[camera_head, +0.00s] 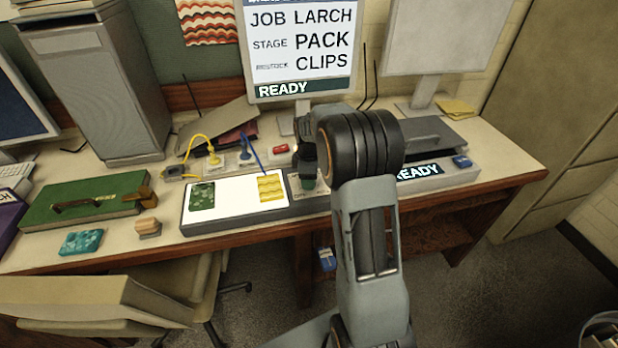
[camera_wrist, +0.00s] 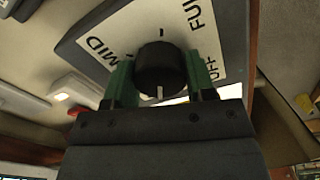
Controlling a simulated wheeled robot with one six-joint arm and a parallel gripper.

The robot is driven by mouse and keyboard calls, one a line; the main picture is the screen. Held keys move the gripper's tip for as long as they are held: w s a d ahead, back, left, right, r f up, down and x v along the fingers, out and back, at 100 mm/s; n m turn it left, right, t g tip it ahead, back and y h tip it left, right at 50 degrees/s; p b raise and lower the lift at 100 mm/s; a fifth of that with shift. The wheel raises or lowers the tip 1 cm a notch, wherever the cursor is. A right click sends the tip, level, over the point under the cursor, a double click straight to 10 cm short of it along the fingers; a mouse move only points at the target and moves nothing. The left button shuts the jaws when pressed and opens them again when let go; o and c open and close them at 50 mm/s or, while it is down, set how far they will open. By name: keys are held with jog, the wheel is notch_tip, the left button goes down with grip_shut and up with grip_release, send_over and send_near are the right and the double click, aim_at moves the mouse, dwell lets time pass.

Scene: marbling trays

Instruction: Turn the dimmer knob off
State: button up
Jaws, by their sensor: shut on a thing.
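The black dimmer knob (camera_wrist: 160,68) stands on a white dial plate (camera_wrist: 100,30) printed MID, FULL and OFF in the wrist view. Its white pointer line points toward the bottom of the picture, not at the OFF word at its right. My gripper (camera_wrist: 161,82) has one green finger on each side of the knob and is shut on it. In the head view my gripper (camera_head: 307,182) is over the console, just right of the lit panel, and hides the knob.
The lit white light panel (camera_head: 235,205) holds a green patterned piece and yellow pieces. A green case (camera_head: 85,205) lies at left. A monitor (camera_head: 300,75) stands behind my arm. A READY display (camera_head: 418,172) and a blue item (camera_head: 461,162) are at right.

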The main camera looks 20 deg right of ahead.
jog(key=n, duration=0.5)
jog(key=shift+n, duration=0.3)
jog(key=n, duration=0.5)
jog(key=shift+n, duration=0.5)
jog(key=o, duration=0.9)
jog(key=shift+r+b, duration=0.1)
jog(key=shift+b, duration=0.2)
notch_tip(320, 180, up, 14)
jog(key=shift+s+f, duration=0.1)
jog(key=shift+f, duration=0.05)
